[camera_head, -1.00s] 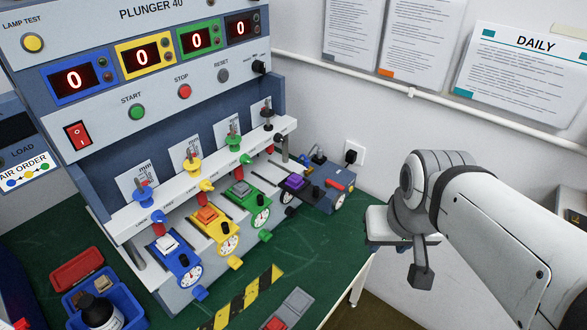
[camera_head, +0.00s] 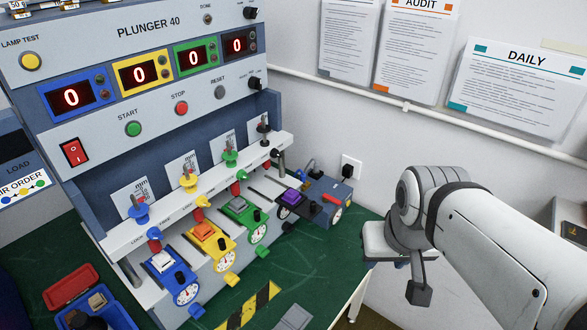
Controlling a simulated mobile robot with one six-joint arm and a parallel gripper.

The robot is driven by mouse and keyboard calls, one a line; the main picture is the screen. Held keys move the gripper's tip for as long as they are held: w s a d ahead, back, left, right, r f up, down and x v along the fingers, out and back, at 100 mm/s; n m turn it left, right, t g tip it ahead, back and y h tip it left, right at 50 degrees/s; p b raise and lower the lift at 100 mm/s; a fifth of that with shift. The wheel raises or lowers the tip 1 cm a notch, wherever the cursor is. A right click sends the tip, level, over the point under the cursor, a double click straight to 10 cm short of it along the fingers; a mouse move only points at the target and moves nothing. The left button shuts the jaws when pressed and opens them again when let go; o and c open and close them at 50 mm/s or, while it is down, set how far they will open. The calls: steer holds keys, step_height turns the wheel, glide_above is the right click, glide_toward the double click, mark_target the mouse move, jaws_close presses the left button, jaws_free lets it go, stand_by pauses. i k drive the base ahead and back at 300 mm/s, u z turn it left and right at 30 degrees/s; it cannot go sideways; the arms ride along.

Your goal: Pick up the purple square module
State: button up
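The purple square module (camera_head: 293,197) sits in the dark fixture at the right end of the row of test stations on the green bench. Its top faces up, and it stands beside a grey-blue box with a red handle. My gripper (camera_head: 419,292) hangs at the end of my white arm, right of the bench edge and well apart from the module. Only a dark finger part shows below the wrist, so its opening cannot be made out. Nothing is seen held in it.
The blue (camera_head: 172,275), yellow (camera_head: 211,240) and green (camera_head: 246,216) stations stand left of the purple one. Plungers hang from the white rail (camera_head: 120,240) above them. A blue bin (camera_head: 118,314) is at lower left. The bench between fixture and arm is mostly clear.

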mark_target(291, 197)
steer(key=u, duration=3.45)
steer(key=k, duration=1.45)
steer(key=z, duration=2.05)
steer(key=i, duration=1)
